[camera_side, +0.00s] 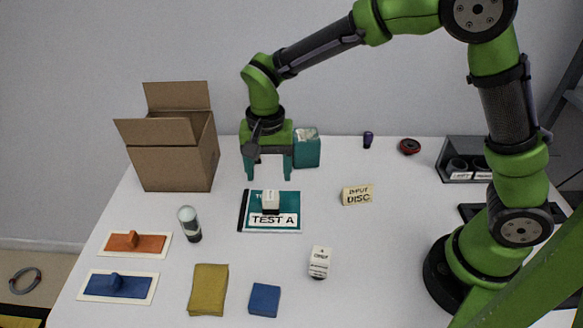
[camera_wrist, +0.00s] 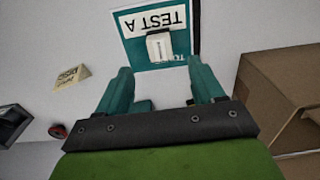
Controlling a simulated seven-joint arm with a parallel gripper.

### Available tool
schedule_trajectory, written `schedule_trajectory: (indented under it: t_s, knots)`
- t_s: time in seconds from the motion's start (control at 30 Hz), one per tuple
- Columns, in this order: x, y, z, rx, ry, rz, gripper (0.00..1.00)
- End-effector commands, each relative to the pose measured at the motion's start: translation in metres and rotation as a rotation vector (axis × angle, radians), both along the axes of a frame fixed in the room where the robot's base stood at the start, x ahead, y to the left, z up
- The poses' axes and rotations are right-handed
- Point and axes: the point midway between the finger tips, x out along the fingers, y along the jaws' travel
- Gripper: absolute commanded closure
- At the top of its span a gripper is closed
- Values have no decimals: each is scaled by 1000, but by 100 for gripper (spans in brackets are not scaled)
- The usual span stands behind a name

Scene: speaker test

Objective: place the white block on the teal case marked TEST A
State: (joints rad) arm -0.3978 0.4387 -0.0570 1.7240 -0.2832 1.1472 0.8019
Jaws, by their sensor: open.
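The teal case marked TEST A (camera_side: 285,226) lies flat on the white table, left of the middle in the side view. It also shows at the top of the wrist view (camera_wrist: 138,48). A white block (camera_side: 271,202) rests on the case, behind its TEST A label; it also shows in the wrist view (camera_wrist: 160,46). My gripper (camera_side: 268,178) is open and empty, above and behind the case in the side view. Its two teal fingers show in the wrist view (camera_wrist: 162,85), apart from the block.
An open cardboard box (camera_side: 172,165) stands at the back left. A teal container (camera_side: 307,152) stands behind my gripper. An INPUT DISC sign (camera_side: 357,195), another white block (camera_side: 320,262), a grey-capped cylinder (camera_side: 189,224), a yellow cloth (camera_side: 208,290) and a blue block (camera_side: 264,299) stand around the case.

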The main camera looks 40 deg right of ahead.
Motion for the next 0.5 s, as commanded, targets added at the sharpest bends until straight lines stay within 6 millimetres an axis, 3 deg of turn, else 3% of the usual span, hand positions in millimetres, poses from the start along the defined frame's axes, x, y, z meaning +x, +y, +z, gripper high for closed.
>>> schedule_trajectory:
  t_s: [0.1, 0.33, 0.5]
  knots:
    - [0, 0, 21, 1, -3, -1, 32]
    - [-3, -4, 43, 9, -11, 6, 32]
    - [-24, -30, 82, 70, -101, 68, 32]
